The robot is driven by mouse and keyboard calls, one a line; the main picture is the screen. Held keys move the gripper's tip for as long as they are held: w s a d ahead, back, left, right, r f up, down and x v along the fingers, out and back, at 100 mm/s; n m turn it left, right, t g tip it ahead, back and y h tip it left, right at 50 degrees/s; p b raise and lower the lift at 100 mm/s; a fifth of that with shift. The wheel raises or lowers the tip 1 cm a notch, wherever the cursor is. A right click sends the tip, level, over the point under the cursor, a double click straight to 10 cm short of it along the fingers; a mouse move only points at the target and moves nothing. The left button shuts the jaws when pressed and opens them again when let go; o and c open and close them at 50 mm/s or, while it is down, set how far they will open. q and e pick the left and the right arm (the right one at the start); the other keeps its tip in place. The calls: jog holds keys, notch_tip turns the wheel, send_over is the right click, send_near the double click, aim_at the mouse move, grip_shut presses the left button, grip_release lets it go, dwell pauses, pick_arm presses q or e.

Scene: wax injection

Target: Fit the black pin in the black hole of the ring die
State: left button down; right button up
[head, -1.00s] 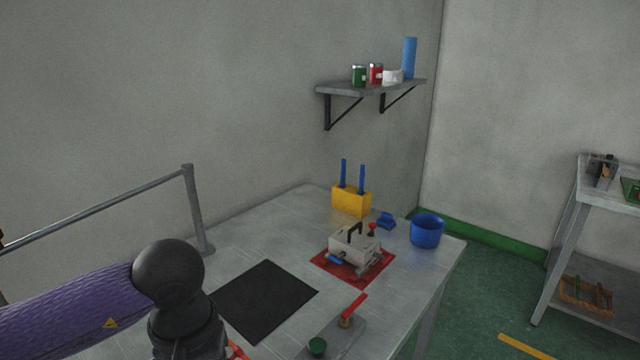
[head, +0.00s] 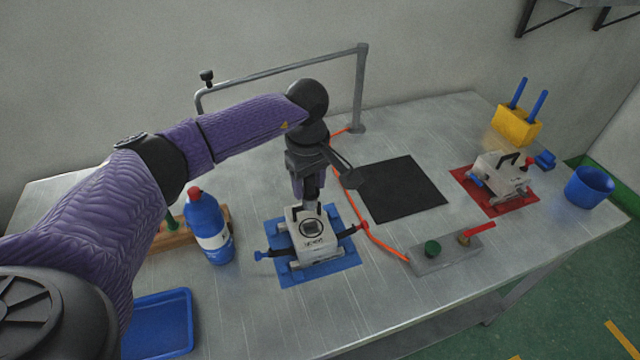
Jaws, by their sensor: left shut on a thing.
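The ring die (head: 313,243) is a light grey block with a black ring mark on its face. It sits on a blue mat (head: 345,267). A black rod with a blue end (head: 262,255) sticks out at its left, and one with a red end (head: 360,227) at its right. My left gripper (head: 312,197) points down at the top back of the die, shut on a small dark thing, apparently the black pin, mostly hidden by the fingers and die. The black hole cannot be made out. My right gripper is out of view.
A blue bottle (head: 208,228) and blue tray (head: 160,322) stand left. A black mat (head: 400,190) lies right of my arm. An orange cable (head: 375,238) runs to a grey plate (head: 445,254). A second die (head: 500,175), yellow block (head: 515,127) and blue cup (head: 588,187) stand further right.

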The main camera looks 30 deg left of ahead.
aim_at(310, 204)
pick_arm(q)
notch_tip(310, 204, down, 6)
jog(key=b, duration=0.4)
jog(key=shift+b, duration=0.4)
jog(key=shift+r, duration=0.1)
dwell(1.1)
jog(key=shift+f+b, duration=2.05)
jog(key=shift+f, duration=0.4)
jog(key=shift+c, duration=0.4)
grip_release()
jog(key=shift+r, duration=0.15)
notch_tip(310, 204, up, 10)
jog(key=shift+f+p, duration=0.15)
jog(key=shift+p, duration=0.8)
